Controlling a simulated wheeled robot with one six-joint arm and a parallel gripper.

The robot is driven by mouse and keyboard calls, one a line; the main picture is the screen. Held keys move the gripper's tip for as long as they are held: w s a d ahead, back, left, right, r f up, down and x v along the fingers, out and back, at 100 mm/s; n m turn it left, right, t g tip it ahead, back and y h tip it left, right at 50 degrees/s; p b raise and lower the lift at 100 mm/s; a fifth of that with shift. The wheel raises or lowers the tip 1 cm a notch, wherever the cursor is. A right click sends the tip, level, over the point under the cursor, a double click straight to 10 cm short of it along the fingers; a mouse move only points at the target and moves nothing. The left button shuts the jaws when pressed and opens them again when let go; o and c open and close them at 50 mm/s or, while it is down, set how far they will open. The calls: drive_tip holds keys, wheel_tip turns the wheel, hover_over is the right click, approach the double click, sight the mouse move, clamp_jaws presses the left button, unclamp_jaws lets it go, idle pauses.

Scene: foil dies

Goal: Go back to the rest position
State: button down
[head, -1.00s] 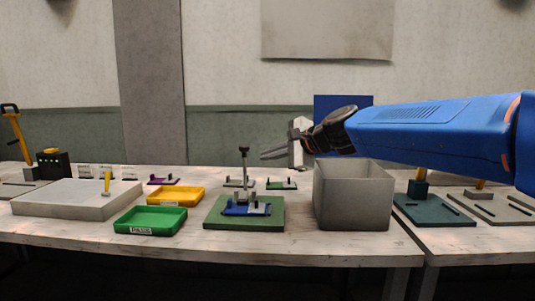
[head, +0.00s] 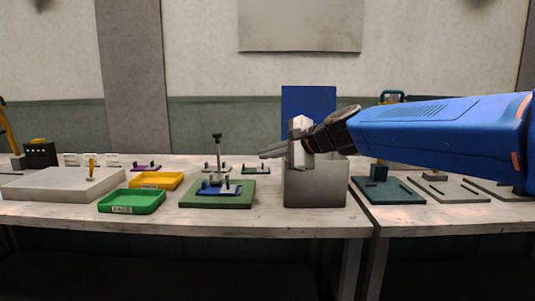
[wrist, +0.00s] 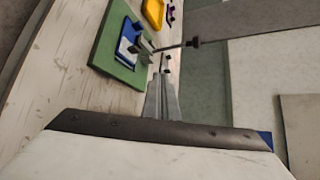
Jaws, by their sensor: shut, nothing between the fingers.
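My gripper (head: 272,152) is at the end of my blue arm, which reaches in from the right in the head view. Its fingers point left, above the table and in front of the grey bin's upper part. The fingers are closed together and hold nothing. In the wrist view the gripper (wrist: 164,75) shows its narrow fingers side by side, pointing toward the green fixture plate (wrist: 107,65).
The grey bin (head: 315,188) stands right of the green plate (head: 240,202), which carries a blue die and an upright post. A green tray (head: 131,202), a yellow tray (head: 156,180) and a pale slab (head: 50,188) lie left. A dark green plate (head: 388,193) is on the right table.

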drive_tip(key=s+d+f+n+g+h, duration=0.2)
drive_tip(key=s+d+f+n+h, duration=0.3)
drive_tip(key=s+d+f, duration=0.9)
drive_tip(key=s+d+f+n+g+h, duration=0.2)
drive_tip(key=s+d+f+n+h, duration=0.3)
drive_tip(key=s+d+f, duration=0.9)
drive_tip(key=s+d+n, duration=0.1)
drive_tip(key=s+n, duration=0.2)
drive_tip(key=s, duration=0.4)
drive_tip(key=shift+s+f, duration=0.15)
drive_tip(key=shift+f, duration=0.2)
